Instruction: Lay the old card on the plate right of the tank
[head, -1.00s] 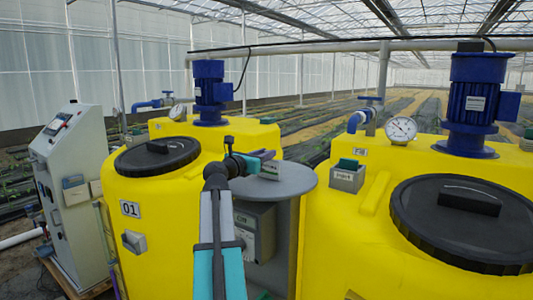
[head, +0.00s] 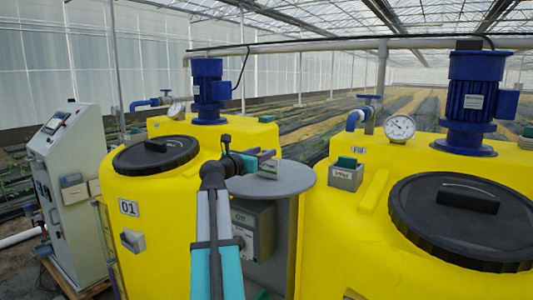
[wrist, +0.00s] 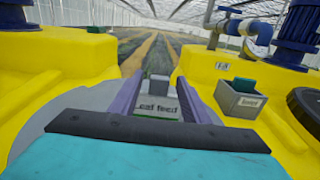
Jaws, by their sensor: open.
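A small pale card lettered "Leaf feed" (wrist: 157,107) is between my fingers in the wrist view. In the head view the card (head: 268,170) is at the grey round plate (head: 300,178), right of the yellow tank marked 01 (head: 185,205). It appears to rest on the plate; its underside is hard to see. My gripper (head: 262,157) is open over the plate, its two fingers on either side of the card. In the wrist view my gripper (wrist: 160,100) shows a gap beside the card.
A second yellow tank (head: 340,235) stands close on the right, with a grey holder (head: 346,175) holding a green-topped card. A grey box (head: 254,222) is below the plate. Blue motors (head: 478,95) and a gauge (head: 400,127) rise above the tanks. A control cabinet (head: 75,170) is at left.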

